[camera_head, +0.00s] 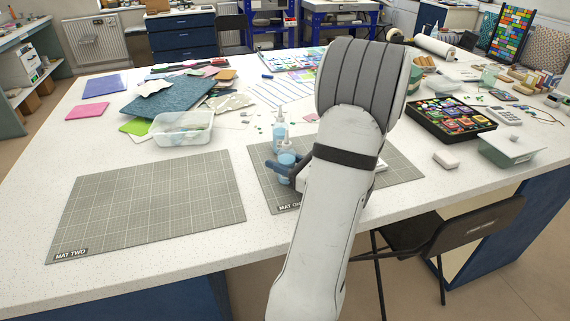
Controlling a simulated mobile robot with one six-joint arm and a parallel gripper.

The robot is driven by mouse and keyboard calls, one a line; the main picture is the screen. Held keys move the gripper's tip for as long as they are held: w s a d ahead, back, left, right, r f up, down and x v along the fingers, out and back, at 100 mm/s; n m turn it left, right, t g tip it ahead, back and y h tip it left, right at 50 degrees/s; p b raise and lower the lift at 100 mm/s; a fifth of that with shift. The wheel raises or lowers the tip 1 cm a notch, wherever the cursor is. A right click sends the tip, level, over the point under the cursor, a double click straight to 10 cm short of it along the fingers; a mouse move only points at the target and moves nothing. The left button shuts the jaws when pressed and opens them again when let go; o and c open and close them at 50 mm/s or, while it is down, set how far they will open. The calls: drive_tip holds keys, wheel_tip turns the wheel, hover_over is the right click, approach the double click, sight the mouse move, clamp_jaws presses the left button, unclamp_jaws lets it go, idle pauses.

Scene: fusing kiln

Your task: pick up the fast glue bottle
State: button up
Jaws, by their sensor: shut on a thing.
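Two pale blue bottles with pointed tips stand close together on or just behind the grey mat marked MAT ONE (262,168). The far bottle (279,135) stands upright at the mat's back edge. The near bottle (287,159) is between the dark fingers of my gripper (284,168), which is shut on it. The labels are too small to read, so I cannot tell which is the fast glue. My arm hides the right part of the near bottle's surroundings. I cannot tell whether the near bottle touches the mat.
A second mat, MAT TWO (150,205), lies empty at the left. A clear tray (182,128) stands behind it. Glass sheets (185,97) lie farther back. A black box of colourful pieces (455,120), a white block (446,160) and a lidded tub (511,150) stand at the right.

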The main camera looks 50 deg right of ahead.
drive_tip(key=c, duration=0.6)
wheel_tip(320, 180, up, 10)
drive_tip(key=shift+r+p, duration=0.1)
drive_tip(key=shift+p, duration=0.45)
drive_tip(key=o, duration=0.5)
drive_tip(key=shift+o, duration=0.2)
